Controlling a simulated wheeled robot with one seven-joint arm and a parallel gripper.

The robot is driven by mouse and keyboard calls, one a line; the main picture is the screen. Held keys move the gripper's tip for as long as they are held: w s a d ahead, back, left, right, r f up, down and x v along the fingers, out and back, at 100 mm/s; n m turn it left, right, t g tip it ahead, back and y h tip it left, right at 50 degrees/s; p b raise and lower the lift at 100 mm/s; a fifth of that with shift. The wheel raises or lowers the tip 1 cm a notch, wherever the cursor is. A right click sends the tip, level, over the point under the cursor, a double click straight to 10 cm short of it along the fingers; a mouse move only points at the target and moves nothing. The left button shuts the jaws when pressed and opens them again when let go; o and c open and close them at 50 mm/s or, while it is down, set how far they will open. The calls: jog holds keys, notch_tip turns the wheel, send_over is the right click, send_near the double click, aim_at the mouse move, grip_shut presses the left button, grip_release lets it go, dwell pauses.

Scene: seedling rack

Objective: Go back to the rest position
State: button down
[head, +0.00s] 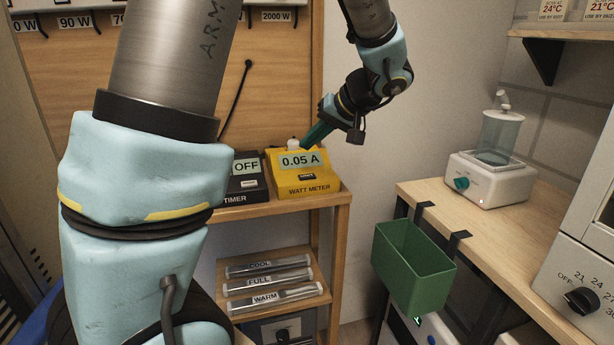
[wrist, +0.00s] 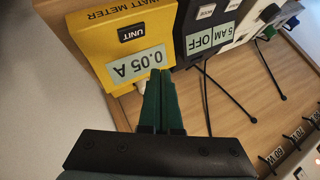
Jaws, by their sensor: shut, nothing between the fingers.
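My gripper (head: 318,133) is in the upper middle of the head view, with its green fingers pointing down and left, close to the top of the yellow watt meter (head: 311,183). In the wrist view the green fingers of my gripper (wrist: 160,75) lie together with nothing between them. Their tips overlap the edge of the watt meter (wrist: 95,30) in that picture; I cannot tell whether they touch it. The meter's display reads 0.05 A.
A black timer (head: 245,185) showing OFF stands left of the meter on the wooden shelf (head: 270,208). A green bin (head: 415,262) hangs from the right bench (head: 500,222), which bears a white device (head: 488,180). Label strips (head: 268,281) sit below the shelf.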

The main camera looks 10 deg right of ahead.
jog(key=s+a+f+g, duration=0.1)
jog(key=a, duration=0.1)
jog(key=s+a+f+g+h, duration=0.1)
jog(key=a+f, duration=0.1)
jog(key=a, duration=0.1)
jog(key=s+a+f+g, duration=0.1)
jog(key=s+a+f, duration=0.1)
jog(key=a, duration=0.1)
jog(key=shift+f+m+g+h, duration=0.2)
jog(key=shift+m+g+h, duration=0.1)
jog(key=s+a+f+g+h, duration=0.1)
jog(key=s+a+f+h, duration=0.3)
jog(key=s+a, duration=0.5)
jog(key=shift+f+g+h, duration=0.3)
jog(key=shift+f+h, duration=0.1)
jog(key=shift+f, duration=0.55)
jog(key=shift+w, duration=0.1)
dwell(1.0)
